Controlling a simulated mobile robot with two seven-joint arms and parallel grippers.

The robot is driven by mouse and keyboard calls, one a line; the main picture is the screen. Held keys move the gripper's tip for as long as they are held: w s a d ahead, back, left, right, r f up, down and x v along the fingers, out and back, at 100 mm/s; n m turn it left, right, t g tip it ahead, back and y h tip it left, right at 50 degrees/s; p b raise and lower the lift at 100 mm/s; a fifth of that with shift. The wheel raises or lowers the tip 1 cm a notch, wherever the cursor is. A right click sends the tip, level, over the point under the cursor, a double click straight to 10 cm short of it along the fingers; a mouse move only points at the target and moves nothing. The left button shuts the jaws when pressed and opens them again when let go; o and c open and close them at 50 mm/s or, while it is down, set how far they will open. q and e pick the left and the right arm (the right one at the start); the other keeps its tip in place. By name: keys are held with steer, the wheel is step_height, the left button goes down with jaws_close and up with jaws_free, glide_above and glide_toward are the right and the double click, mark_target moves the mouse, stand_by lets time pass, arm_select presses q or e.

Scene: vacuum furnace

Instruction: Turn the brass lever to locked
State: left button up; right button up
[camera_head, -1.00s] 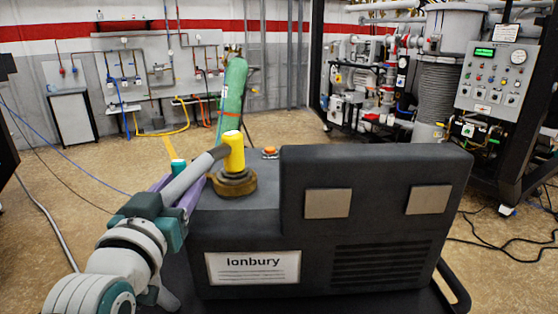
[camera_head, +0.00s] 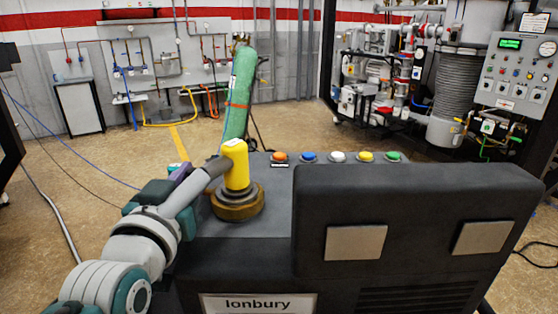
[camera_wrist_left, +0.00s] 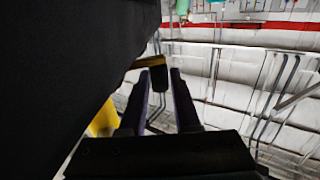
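The lever's round brass base (camera_head: 237,205) with its yellow post (camera_head: 237,168) stands upright on the left part of the dark console top. A grey bar (camera_head: 200,184) runs from beside the post down-left to my left arm; I cannot tell whether it belongs to the lever. My left gripper (camera_head: 181,172) is left of the post, mostly hidden. In the left wrist view its two dark purple fingers (camera_wrist_left: 160,75) are apart. A brass-yellow bar (camera_wrist_left: 150,61) with a dark end lies at the fingertips; contact cannot be told. My right gripper is not in view.
A row of coloured buttons (camera_head: 337,157) lines the console's back edge. A raised dark housing (camera_head: 415,222) fills its right side. A green gas cylinder (camera_head: 236,97) stands behind the post. A hose (camera_head: 45,215) lies on the floor at left.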

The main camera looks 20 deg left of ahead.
arm_select(q)
jaws_close()
stand_by(1.0)
